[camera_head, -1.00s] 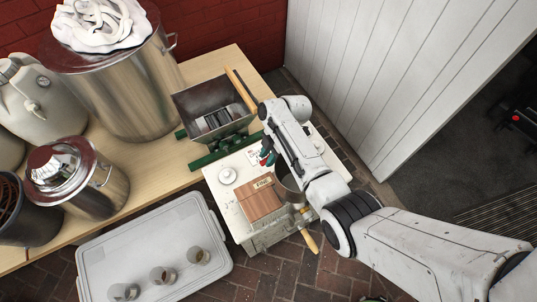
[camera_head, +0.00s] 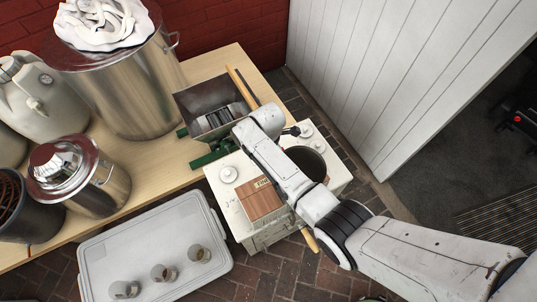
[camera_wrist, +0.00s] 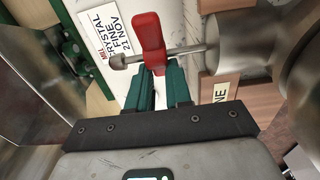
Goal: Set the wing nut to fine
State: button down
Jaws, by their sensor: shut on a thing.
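In the wrist view the red wing nut (camera_wrist: 151,35) stands on a thin metal rod (camera_wrist: 180,54). My gripper (camera_wrist: 160,75) has its two green fingers close together at the wing nut's lower end, shut on it. In the head view my arm hides the wing nut and the gripper. The grain mill has a steel hopper (camera_head: 213,103) and a green frame (camera_head: 208,160) at the bench edge. The frame also shows in the wrist view (camera_wrist: 70,40).
A blurred metal body (camera_wrist: 240,45) lies close to the gripper's right. A grey lid (camera_head: 145,240) with several small jars is in front. A white wall (camera_head: 375,70) stands right.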

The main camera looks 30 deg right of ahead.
dwell(0.3)
jog(key=c, duration=1.1)
grip_release()
notch_tip(320, 180, up, 11)
jog(key=shift+f, duration=0.1)
jog(key=shift+a, duration=0.2)
